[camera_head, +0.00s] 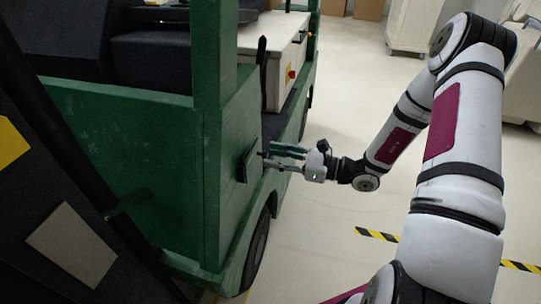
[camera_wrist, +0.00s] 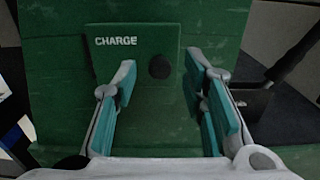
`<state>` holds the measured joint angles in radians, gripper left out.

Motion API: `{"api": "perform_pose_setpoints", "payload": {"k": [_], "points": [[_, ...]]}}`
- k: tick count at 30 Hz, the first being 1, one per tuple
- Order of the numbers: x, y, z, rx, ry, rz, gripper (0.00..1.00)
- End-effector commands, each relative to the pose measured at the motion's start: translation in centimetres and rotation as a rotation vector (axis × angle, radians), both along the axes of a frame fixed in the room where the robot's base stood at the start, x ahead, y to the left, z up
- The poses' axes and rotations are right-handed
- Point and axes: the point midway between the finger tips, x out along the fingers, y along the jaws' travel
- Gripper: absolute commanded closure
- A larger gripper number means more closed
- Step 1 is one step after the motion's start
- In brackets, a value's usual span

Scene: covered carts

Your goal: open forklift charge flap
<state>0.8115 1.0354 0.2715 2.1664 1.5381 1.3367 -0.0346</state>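The charge flap (camera_wrist: 108,68) is a green square panel with white "CHARGE" lettering on the forklift's green side in the wrist view. It looks shut, lying against the body. A round black knob (camera_wrist: 159,67) sits near its right edge. My gripper (camera_wrist: 160,78) is open, its two teal-padded fingers to the left and right of the knob in the picture, with nothing between the pads. In the head view, my gripper (camera_head: 270,156) reaches to the forklift's side, close to the flap (camera_head: 246,166), seen edge-on and dark. Whether the fingers touch anything cannot be told.
The green forklift (camera_head: 140,130) fills the left, with a post (camera_head: 208,60) and a wheel (camera_head: 257,250) near the flap. Pale floor (camera_head: 335,100) is open to the right, with a yellow-black strip (camera_head: 377,234). Covered carts (camera_head: 413,24) stand at the back.

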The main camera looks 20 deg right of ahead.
Motion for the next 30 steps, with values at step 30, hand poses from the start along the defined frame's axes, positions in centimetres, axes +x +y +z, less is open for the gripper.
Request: {"api": "perform_pose_setpoints", "payload": {"k": [30], "points": [[1.0,1.6,0.0,0.001,0.001,-0.004,1.0]]}}
